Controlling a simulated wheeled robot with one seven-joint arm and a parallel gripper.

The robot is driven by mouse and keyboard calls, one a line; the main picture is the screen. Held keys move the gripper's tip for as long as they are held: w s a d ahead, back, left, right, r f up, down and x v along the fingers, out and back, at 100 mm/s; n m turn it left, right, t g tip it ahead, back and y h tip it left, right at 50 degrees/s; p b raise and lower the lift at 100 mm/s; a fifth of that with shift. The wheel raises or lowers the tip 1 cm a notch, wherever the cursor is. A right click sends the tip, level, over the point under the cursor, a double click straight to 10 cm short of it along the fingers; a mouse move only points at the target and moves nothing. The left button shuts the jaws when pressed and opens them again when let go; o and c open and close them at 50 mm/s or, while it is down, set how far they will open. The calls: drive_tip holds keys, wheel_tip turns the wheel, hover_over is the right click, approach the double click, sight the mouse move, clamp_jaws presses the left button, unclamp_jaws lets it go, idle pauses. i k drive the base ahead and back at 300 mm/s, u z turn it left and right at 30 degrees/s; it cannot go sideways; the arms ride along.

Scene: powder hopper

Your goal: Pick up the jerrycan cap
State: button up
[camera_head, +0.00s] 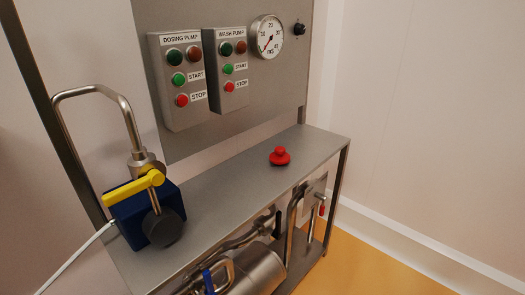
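A small red cap (280,157) with a wide round base and a raised knob lies on the grey metal shelf (237,168), towards its right end. It looks like the jerrycan cap. It stands apart from other things, and nothing covers it. I cannot make out my gripper in this view.
A blue box with a yellow lever (133,188) and a bent metal pipe (125,108) stand at the shelf's left end. Behind are the dosing pump box (180,105), wash pump box (228,95) and a gauge (267,40). A metal cylinder (258,272) and pipes sit below. The shelf around the cap is clear.

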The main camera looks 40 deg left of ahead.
sight(279, 156)
drive_tip(key=u, duration=0.5)
drive_tip(key=i, duration=1.1)
drive_tip(key=u, duration=0.95)
drive_tip(key=i, duration=0.5)
drive_tip(key=u, duration=0.15)
